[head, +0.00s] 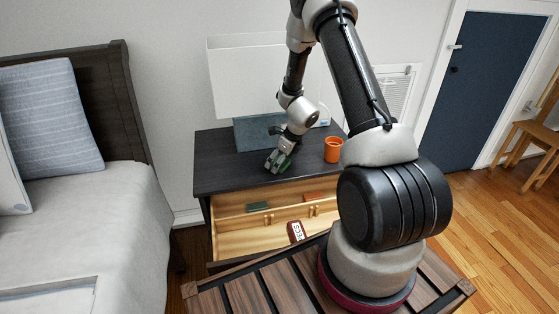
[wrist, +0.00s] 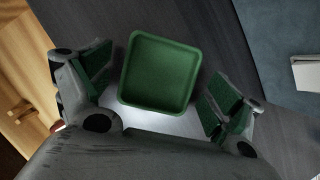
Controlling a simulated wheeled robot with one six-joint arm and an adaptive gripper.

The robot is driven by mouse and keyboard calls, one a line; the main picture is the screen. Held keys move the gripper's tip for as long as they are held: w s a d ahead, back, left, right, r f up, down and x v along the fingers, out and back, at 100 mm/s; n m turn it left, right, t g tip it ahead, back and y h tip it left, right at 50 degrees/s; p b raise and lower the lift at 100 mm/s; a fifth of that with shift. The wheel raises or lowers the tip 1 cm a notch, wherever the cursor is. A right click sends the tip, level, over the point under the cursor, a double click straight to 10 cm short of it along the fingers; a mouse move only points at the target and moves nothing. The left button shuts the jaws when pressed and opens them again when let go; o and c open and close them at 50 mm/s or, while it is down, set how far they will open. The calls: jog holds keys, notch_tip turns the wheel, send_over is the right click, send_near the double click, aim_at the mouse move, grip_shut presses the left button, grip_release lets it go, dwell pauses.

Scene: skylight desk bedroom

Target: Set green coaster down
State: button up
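The green coaster (wrist: 160,70) is square with a raised rim. In the wrist view it lies flat over the dark top of the wooden dresser (head: 215,165), between my gripper's fingers. My gripper (head: 278,163) is low over the dresser top in the head view. In the wrist view my gripper (wrist: 158,90) is open, with a gap between the coaster and the green-padded finger on each side. In the head view the coaster is hard to tell from the green finger pads.
The drawer (head: 235,228) below is open, holding a green item (head: 258,207) and an orange-red item (head: 315,196). A dark red labelled object (head: 296,231) is near its front.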

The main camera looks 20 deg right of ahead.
jog(key=s+a+r+n, duration=0.1)
jog(key=s+r+n, duration=0.35)
jog(key=r, duration=0.55)
jog(key=s+a+r+n, duration=0.1)
jog(key=s+r+n, duration=0.35)
jog(key=r, duration=0.55)
jog(key=s+a+r+n, duration=0.1)
jog(key=s+r+n, duration=0.35)
jog(key=r, duration=0.55)
jog(key=s+d+r+n+h, duration=0.1)
jog(key=s+r+n, duration=0.3)
jog(key=s+n, duration=0.4)
jog(key=s+d+r+n+h, duration=0.1)
jog(key=s+r+n, duration=0.4)
jog(key=s, duration=0.7)
jog(key=n, duration=0.2)
jog(key=shift+s+n+t, duration=0.3)
jog(key=shift+s+n, duration=0.05)
jog(key=shift+d, duration=0.1)
